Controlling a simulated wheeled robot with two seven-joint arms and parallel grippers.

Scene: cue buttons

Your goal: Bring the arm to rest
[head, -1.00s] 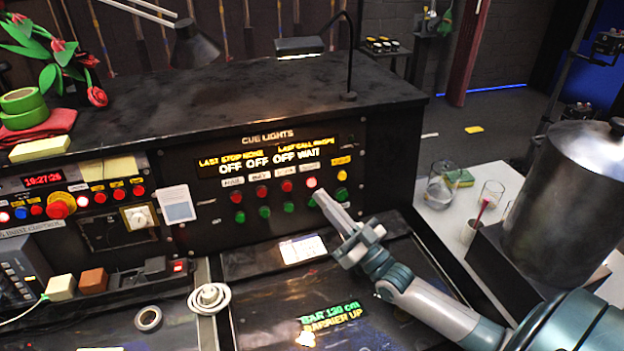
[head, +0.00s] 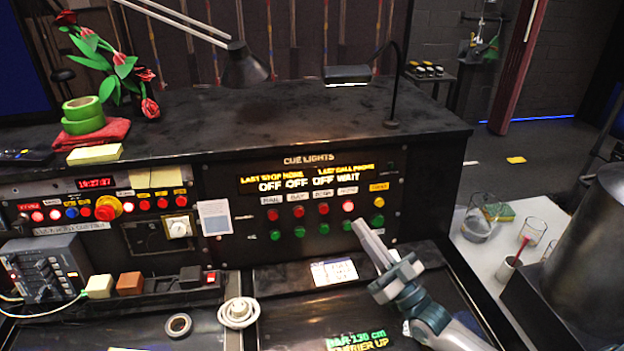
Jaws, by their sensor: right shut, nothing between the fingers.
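My right gripper (head: 368,240) is shut and empty. It points up and left in front of the cue lights panel (head: 225,257), and its tip is just below the right end of the button rows. I cannot tell whether the tip touches the panel. The panel has a row of red buttons (head: 297,211) above a row of green buttons (head: 299,231), with a yellow button (head: 378,202) at the right. The display (head: 305,180) reads OFF OFF OFF WAIT. A red button (head: 348,206) above the gripper tip looks lit. My left gripper is not in view.
A large metal pot (head: 590,255) stands at the right, near glasses (head: 533,230) on a white table (head: 487,257). A coiled white cord (head: 238,313) and a tape roll (head: 178,325) lie on the lower desk. A lamp (head: 244,66) hangs above the console top.

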